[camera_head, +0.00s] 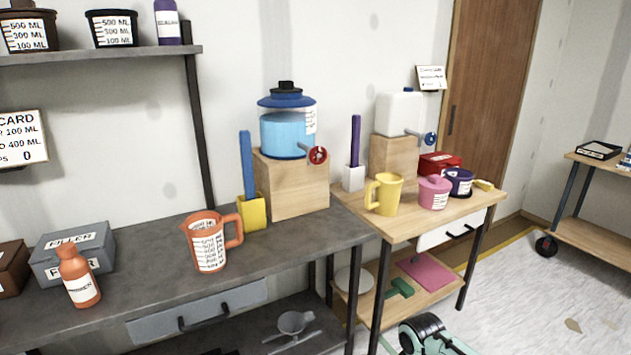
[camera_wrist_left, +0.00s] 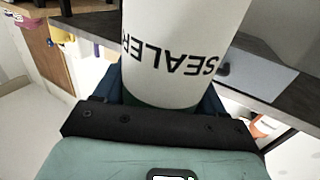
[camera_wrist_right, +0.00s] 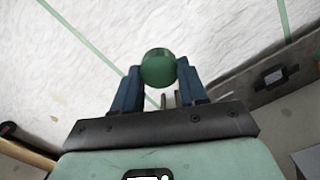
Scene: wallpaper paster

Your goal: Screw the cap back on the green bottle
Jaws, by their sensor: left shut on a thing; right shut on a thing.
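The bottle (camera_wrist_left: 185,50) fills the upper middle of the left wrist view. It has a white label reading SEALER, upside down here, and a strip of green shows below the label. My left gripper (camera_wrist_left: 160,95) is shut around it; its blue fingers show on both sides. The bottle's top is out of view. In the right wrist view, a round green cap (camera_wrist_right: 158,68) sits between the blue fingertips of my right gripper (camera_wrist_right: 158,80), which is shut on it. Cap and bottle do not appear together in any view. Neither gripper shows in the head view.
A grey workbench (camera_head: 150,255) holds an orange jug (camera_head: 208,243), an orange bottle (camera_head: 77,277) and a grey filler box (camera_head: 75,252). A wooden table (camera_head: 410,222) to the right holds a yellow jug (camera_head: 385,194) and a pink pot (camera_head: 434,193). Bare bench lies around the orange jug.

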